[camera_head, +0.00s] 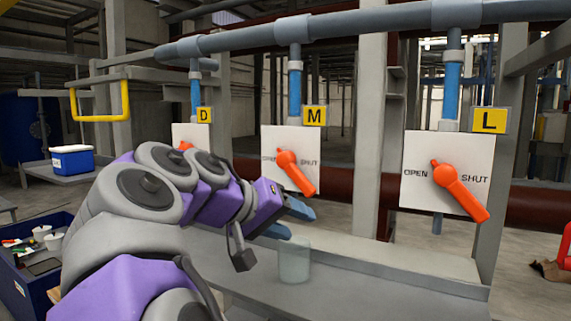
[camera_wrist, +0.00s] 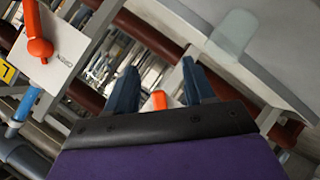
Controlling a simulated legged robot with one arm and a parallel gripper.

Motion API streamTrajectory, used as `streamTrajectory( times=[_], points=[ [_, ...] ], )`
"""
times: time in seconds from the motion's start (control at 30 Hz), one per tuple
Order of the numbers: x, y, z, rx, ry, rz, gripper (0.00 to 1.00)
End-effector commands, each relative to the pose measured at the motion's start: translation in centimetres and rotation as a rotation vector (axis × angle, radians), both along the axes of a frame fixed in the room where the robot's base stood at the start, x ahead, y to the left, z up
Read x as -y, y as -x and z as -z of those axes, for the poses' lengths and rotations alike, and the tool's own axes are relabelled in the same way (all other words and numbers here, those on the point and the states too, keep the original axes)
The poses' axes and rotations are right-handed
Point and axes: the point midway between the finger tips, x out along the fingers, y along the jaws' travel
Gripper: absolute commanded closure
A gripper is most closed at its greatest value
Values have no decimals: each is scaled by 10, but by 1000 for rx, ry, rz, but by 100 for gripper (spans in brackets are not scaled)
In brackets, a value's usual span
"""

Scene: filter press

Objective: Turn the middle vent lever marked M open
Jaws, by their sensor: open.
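The middle orange lever (camera_head: 296,173) sits on a white plate (camera_head: 275,142) under a yellow M sign (camera_head: 314,115). Its handle slants down to the right, on the SHUT side. My gripper (camera_head: 298,222) is open, with its blue fingers just below the lever's handle end in the head view. In the wrist view, the gap between the fingers (camera_wrist: 158,74) is empty at the tips. An orange end, likely the M lever (camera_wrist: 158,100), shows low between them. I cannot tell whether the fingers touch it.
The L lever (camera_head: 460,190) slants down right on its plate. The D lever (camera_head: 186,146) is mostly hidden behind my arm. A clear cup (camera_head: 294,262) stands on the grey ledge (camera_head: 375,278) close below the fingers. A blue cooler (camera_head: 72,161) stands far left.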

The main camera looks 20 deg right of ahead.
Motion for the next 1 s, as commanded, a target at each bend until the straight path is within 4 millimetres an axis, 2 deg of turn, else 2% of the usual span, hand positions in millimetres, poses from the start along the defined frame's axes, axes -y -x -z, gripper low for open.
streamTrajectory(
  times=[0.03,0.13,0.3,0.43,0.53,0.67,1.0],
  points=[
    [-14,-11,-26,27,44,-11,47],
    [-41,-24,-58,77,114,-32,47],
    [-71,-37,-84,130,177,-57,47],
    [-81,-40,-91,151,196,-68,47],
    [-77,-42,-90,151,196,-66,47],
    [-61,-46,-86,148,194,-66,47],
    [-8,-68,-69,146,194,-63,47]
  ],
)
